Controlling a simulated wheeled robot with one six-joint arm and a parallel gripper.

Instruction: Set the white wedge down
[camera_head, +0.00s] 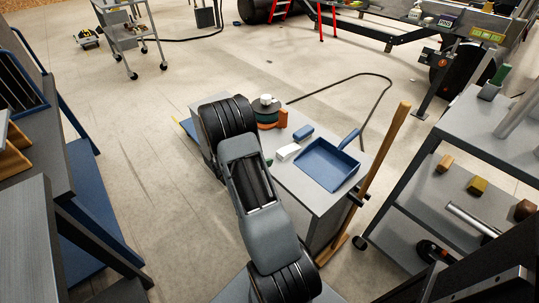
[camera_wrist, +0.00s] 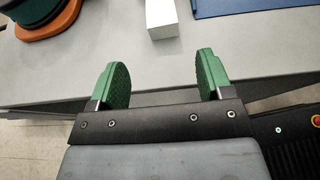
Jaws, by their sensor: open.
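The white wedge (camera_head: 288,152) rests on the grey cabinet top (camera_head: 318,201), left of the blue dustpan-like tray (camera_head: 326,165). In the wrist view the white wedge (camera_wrist: 161,18) shows at the top centre, its upper part cut off by the frame. My gripper (camera_wrist: 163,66) is open, with its two green fingers wide apart and nothing between them. The wedge lies beyond the fingertips, apart from them. In the head view my arm hides most of the gripper; only a bit of green shows left of the wedge.
A blue block (camera_head: 303,132) lies behind the wedge. A round orange and dark green stack (camera_head: 266,114) with a white top stands at the cabinet's back left. A wooden handle (camera_head: 384,150) leans at the right side. A grey shelf (camera_head: 480,135) stands farther right.

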